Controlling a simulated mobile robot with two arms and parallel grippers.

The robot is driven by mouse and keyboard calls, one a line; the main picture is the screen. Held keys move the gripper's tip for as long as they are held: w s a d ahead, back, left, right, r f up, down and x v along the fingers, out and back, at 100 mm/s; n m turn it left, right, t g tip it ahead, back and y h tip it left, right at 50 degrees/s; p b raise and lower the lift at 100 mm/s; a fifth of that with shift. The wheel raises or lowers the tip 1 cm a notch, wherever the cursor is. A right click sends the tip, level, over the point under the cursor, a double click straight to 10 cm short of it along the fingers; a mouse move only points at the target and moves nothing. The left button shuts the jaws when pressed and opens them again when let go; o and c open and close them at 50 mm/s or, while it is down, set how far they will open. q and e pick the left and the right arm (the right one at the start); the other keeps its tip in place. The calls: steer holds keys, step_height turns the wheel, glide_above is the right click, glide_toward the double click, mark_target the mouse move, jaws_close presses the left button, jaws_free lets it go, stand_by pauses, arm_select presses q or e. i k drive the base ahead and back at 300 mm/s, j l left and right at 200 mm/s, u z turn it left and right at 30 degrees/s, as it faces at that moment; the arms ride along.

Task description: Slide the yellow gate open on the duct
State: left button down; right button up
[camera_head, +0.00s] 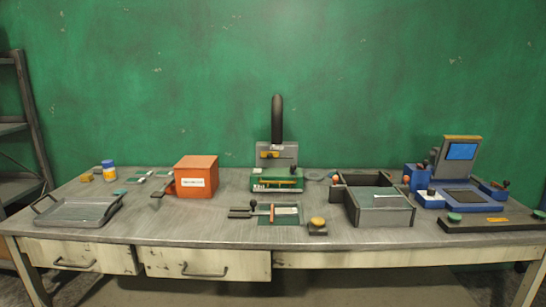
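A dark upright duct (277,118) stands at the back middle of the table against the green wall. Its lower part is a grey housing (289,152). A small yellow piece (270,155), which looks like the gate, sits on the front of this housing, left of its middle. It is too small to tell how far open it is. A green unit (277,186) with a yellow-orange bar stands directly in front of the housing. Neither of my grippers is in view.
An orange box (196,178) stands left of the duct. A grey tray (47,212) lies at the far left. A dark open bin (383,218) and a blue device with a screen (461,152) are at right. A green plate with a lever (287,213) lies in front.

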mark_target(270, 155)
steer(key=i+z, duration=0.4)
steer(key=i+j+z, duration=0.1)
steer(key=z, duration=0.3)
steer(key=i, duration=0.05)
